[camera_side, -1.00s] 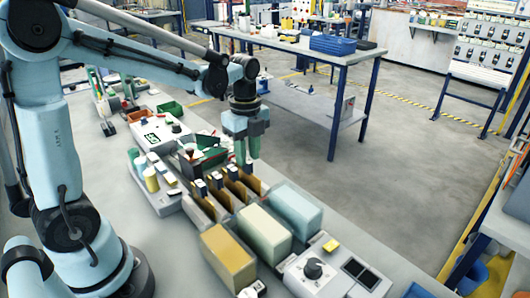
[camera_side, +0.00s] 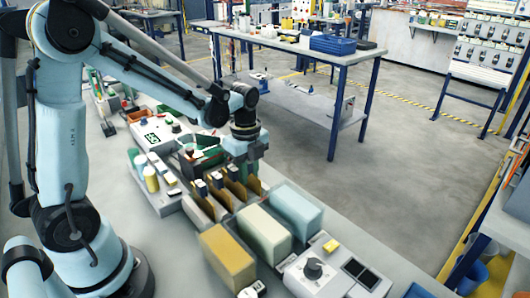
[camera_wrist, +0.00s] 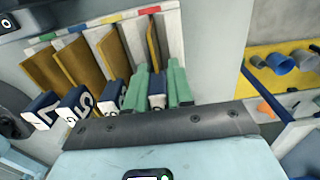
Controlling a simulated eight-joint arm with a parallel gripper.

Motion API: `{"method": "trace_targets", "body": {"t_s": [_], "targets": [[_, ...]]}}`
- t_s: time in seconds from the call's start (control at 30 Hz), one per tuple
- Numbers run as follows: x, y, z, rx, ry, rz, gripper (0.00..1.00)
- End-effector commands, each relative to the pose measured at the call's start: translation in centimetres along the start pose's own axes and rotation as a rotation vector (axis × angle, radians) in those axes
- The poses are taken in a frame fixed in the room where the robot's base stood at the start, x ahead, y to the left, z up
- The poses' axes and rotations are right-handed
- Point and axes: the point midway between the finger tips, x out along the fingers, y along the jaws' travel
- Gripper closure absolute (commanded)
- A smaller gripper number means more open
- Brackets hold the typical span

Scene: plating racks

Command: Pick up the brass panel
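Several brass panels stand upright in a row in a pale rack (camera_wrist: 115,25). In the wrist view the left ones are an outer panel (camera_wrist: 50,70), a second panel (camera_wrist: 78,62) and a third (camera_wrist: 112,55), each with a dark blue, white-marked tag at its near end. The rightmost panel (camera_wrist: 153,45) has a blue and white tag (camera_wrist: 157,101) lying between the green fingers of my gripper (camera_wrist: 159,80). The fingers are apart, one on each side; firm contact is not visible. In the side view my gripper (camera_side: 249,170) is low over the rack's far end, its fingertips partly hidden.
Yellow (camera_side: 228,255), cream (camera_side: 264,234) and pale blue (camera_side: 296,209) blocks stand close in front of the rack. A control box with a knob (camera_side: 313,268) sits to the right. Small containers (camera_side: 151,180) stand left of the rack. Floor beyond the bench is open.

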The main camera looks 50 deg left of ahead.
Motion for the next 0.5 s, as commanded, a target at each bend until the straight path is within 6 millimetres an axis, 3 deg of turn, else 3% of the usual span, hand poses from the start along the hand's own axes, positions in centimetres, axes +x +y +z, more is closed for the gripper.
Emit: {"method": "trace_targets", "body": {"t_s": [0.03, 0.13, 0.5], "targets": [[-0.01, 0.00, 0.00, 0.000, 0.000, 0.000, 0.87], [-0.02, 0.01, 0.00, 0.000, 0.000, 0.000, 1.00], [-0.19, 0.01, 0.00, 0.000, 0.000, 0.000, 1.00]]}}
